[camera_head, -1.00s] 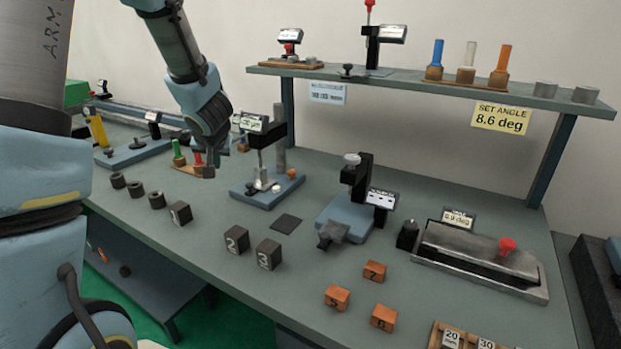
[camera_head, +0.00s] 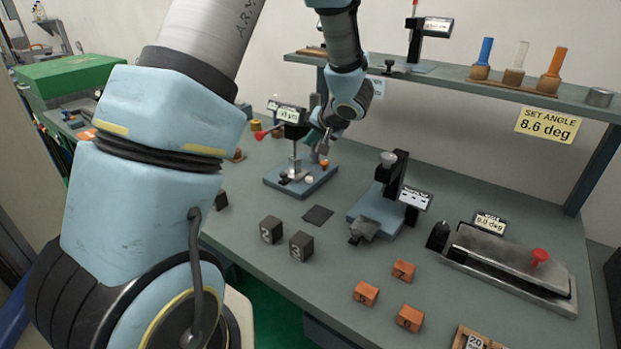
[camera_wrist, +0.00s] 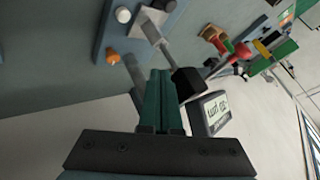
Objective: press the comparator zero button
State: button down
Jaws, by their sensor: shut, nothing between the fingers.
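The comparator is a post stand on a blue base (camera_head: 275,176) with a small black-framed display (camera_head: 289,115). It also shows in the wrist view, with the display (camera_wrist: 217,112) lit and the base (camera_wrist: 103,40) at the upper left. The base bears a white button (camera_head: 309,180), also seen in the wrist view (camera_wrist: 123,15), and an orange knob (camera_head: 324,163), also in the wrist view (camera_wrist: 112,58). I cannot read which is the zero button. My gripper (camera_head: 322,152) is shut and empty, above the base's back right, near the orange knob. The wrist view shows its green fingers (camera_wrist: 161,75) together.
A black post gauge on a blue base (camera_head: 374,208) stands to the right. Dark numbered blocks (camera_head: 271,229) and orange blocks (camera_head: 366,293) lie in front. The shelf (camera_head: 450,80) overhangs the back. A sine-plate fixture with a red knob (camera_head: 540,255) is farther right.

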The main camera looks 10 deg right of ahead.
jog(key=shift+f, duration=0.15)
jog(key=b, duration=1)
send_over(309, 180)
notch_tip(309, 180, down, 6)
jog(key=shift+s+d+f, duration=0.15)
jog(key=shift+f, duration=1.1)
jog(key=shift+f, duration=0.1)
dwell(0.4)
jog(key=shift+f, duration=0.3)
jog(key=shift+f, duration=0.55)
dwell(0.6)
jog(key=shift+r+p, duration=0.2)
jog(key=shift+p, duration=0.3)
jog(key=shift+r+p, duration=0.8)
jog(key=shift+p, duration=0.45)
